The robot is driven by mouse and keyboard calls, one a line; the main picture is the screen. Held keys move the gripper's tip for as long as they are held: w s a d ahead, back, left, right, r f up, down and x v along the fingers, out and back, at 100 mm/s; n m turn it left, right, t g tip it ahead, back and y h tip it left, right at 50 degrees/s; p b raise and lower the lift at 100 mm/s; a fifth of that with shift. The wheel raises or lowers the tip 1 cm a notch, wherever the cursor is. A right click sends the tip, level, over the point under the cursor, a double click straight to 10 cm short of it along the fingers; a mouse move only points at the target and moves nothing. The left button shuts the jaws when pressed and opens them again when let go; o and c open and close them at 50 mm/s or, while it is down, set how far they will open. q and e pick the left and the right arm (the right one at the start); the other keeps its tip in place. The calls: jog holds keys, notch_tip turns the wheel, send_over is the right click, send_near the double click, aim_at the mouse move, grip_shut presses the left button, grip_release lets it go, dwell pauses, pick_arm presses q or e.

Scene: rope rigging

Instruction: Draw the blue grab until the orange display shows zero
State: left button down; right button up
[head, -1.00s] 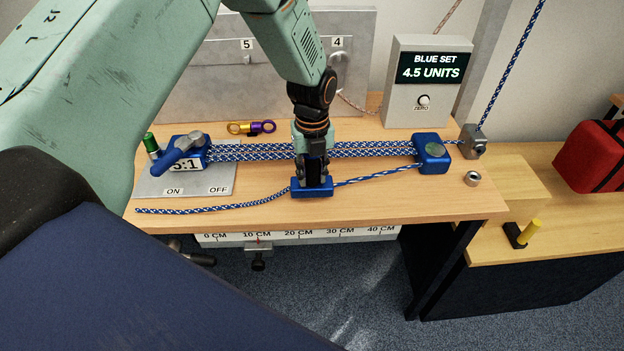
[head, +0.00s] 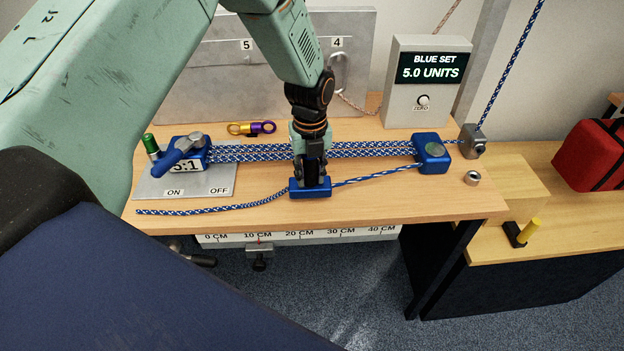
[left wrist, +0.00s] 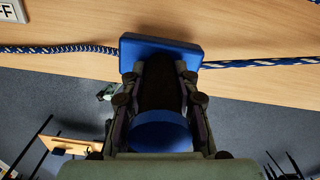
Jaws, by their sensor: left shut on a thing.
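The blue grab (head: 311,191), a small blue block, sits on the blue-and-white rope low over the bench. My left gripper (head: 311,178) points down and is shut on it. In the left wrist view the blue grab (left wrist: 165,50) lies across the fingertips of my left gripper (left wrist: 160,68), with rope leaving both sides. The display (head: 431,67) on a grey box reads "BLUE SET 5.0 UNITS" in pale letters on a dark screen; I see no orange on it. My right gripper is not in view.
Several rope strands run from a blue block with a lever (head: 180,153) at left to a blue pulley block (head: 432,153) at right. A loose metal ring (head: 472,178) lies near the right edge. A centimetre scale (head: 300,237) hangs under the front edge.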

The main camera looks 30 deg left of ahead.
pick_arm(q)
jog(key=shift+w+a, duration=0.1)
jog(key=shift+a, duration=0.05)
dwell(0.8)
jog(key=c, duration=1.4)
grip_release()
jog(key=o, duration=0.4)
jog(key=shift+w+f, duration=0.15)
jog(key=shift+s, duration=0.3)
